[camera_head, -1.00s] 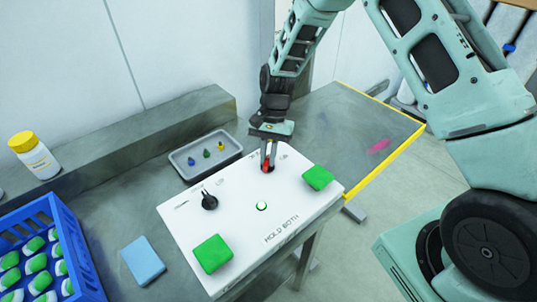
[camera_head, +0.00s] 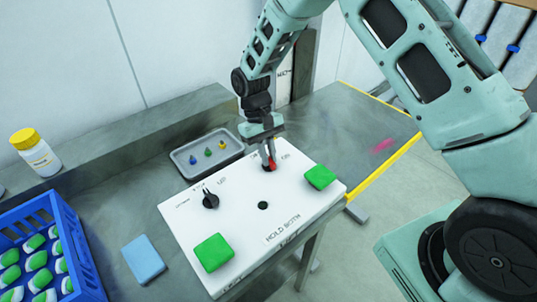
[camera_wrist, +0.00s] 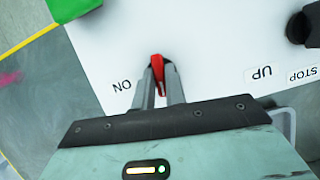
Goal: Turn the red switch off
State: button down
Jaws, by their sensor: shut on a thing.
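The red switch (camera_head: 271,163) stands on the white control panel (camera_head: 240,228), near its far edge. My gripper (camera_head: 267,158) reaches down from above and is shut on the switch. In the wrist view the red switch (camera_wrist: 157,63) shows between my two fingertips (camera_wrist: 158,75), which hide part of it. An "ON" label lies to the left of the fingers in that view. The switch's exact angle is hard to tell in the head view. A small round spot (camera_head: 262,206) at the panel's middle is dark.
A black knob (camera_head: 210,199) and two green pads (camera_head: 212,252) (camera_head: 320,177) sit on the panel. A grey tray (camera_head: 180,166) with small coloured pieces lies behind it. A blue block (camera_head: 143,260), a blue crate (camera_head: 83,250) and a white bottle (camera_head: 40,157) are at left.

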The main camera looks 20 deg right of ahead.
jog(key=shift+n, duration=0.6)
jog(key=shift+h, duration=0.3)
jog(key=c, duration=1.4)
grip_release()
jog(key=shift+c, duration=0.2)
jog(key=shift+r, duration=0.1)
jog(key=b+v, duration=0.3)
jog(key=v, duration=1.4)
jog(key=shift+s+r, duration=0.15)
jog(key=shift+r, duration=0.1)
jog(key=shift+s+a, duration=0.1)
jog(key=shift+a, duration=0.1)
